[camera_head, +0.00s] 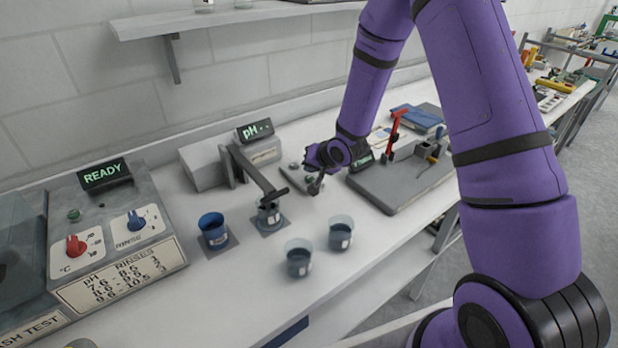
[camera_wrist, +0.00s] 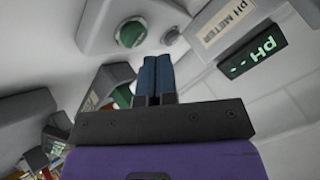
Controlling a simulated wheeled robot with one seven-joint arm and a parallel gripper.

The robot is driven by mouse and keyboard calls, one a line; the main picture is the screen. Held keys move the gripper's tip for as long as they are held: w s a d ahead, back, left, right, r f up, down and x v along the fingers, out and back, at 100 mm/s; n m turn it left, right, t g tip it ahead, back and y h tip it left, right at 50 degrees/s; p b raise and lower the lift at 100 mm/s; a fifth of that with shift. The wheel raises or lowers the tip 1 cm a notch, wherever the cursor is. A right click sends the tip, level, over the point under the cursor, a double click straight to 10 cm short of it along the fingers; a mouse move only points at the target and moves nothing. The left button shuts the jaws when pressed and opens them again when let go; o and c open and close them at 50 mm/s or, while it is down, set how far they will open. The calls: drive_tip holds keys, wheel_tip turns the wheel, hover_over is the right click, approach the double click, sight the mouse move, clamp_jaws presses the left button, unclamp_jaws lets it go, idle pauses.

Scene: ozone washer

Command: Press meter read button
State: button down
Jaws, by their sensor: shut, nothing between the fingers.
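The pH meter (camera_head: 262,155) stands at the back of the bench. Its display (camera_head: 255,130) reads "pH" with dashes, and it also shows in the wrist view (camera_wrist: 256,60). A round green button (camera_wrist: 131,34) with a pale ring sits on a grey box in the wrist view. My gripper (camera_head: 315,188) is low over the bench, right of the meter. In the wrist view the gripper's dark blue fingers (camera_wrist: 157,62) are together and empty. Their tips appear just beside the green button; I cannot tell whether they touch the box. My gripper partly hides this spot in the head view.
A probe arm reaches over a cup (camera_head: 268,215) on a grey pad. A blue cup (camera_head: 213,232) stands left of it, and two clear cups (camera_head: 299,258) (camera_head: 341,233) stand in front. A grey tray (camera_head: 385,195) with a red-handled tool lies right. The washer (camera_head: 120,240) is at left.

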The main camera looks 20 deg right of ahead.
sight(311, 177)
drive_tip(key=shift+f, duration=0.1)
idle(0.6)
drive_tip(key=shift+f, duration=0.35)
drive_tip(key=shift+f, duration=0.45)
idle(0.9)
drive_tip(key=shift+r, duration=0.9)
drive_tip(key=shift+r, duration=2.5)
